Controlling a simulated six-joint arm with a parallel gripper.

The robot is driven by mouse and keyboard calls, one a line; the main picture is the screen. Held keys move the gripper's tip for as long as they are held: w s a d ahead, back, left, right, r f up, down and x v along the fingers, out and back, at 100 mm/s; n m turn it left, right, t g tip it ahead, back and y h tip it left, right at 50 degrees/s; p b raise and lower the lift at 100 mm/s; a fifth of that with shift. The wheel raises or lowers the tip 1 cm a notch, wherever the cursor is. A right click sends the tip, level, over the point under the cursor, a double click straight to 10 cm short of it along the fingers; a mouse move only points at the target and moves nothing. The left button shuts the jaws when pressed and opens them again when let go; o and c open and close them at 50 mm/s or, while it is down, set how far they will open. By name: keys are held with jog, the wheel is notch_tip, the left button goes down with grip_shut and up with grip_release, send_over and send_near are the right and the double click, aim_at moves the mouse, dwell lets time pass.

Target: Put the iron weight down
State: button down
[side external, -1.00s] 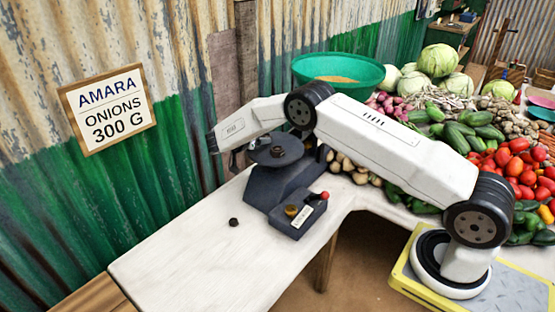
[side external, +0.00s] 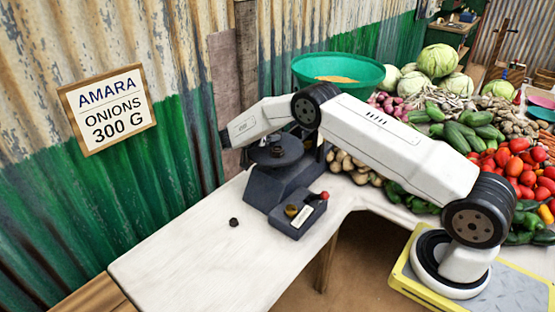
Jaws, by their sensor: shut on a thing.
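My gripper (side external: 246,156) is dark and small at the end of my white wrist, at the left edge of the balance. It is shut, and the iron weight in it is too dark and hidden to make out clearly. The dark balance (side external: 270,186) stands on the white table with a round black pan on top. A small dark lump (side external: 277,151) shows at the middle of the pan; I cannot tell whether it is a weight or part of the balance. A small black weight (side external: 233,222) sits on the table left of the balance.
A green bowl (side external: 338,72) and heaped vegetables (side external: 470,135) lie behind and right. The table's front left (side external: 190,260) is clear.

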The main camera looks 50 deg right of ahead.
jog(key=shift+f, duration=0.15)
jog(key=shift+c, duration=1.2)
grip_release()
jog(key=shift+a, duration=0.1)
jog(key=shift+v, duration=3.8)
jog(key=shift+s+a, duration=0.1)
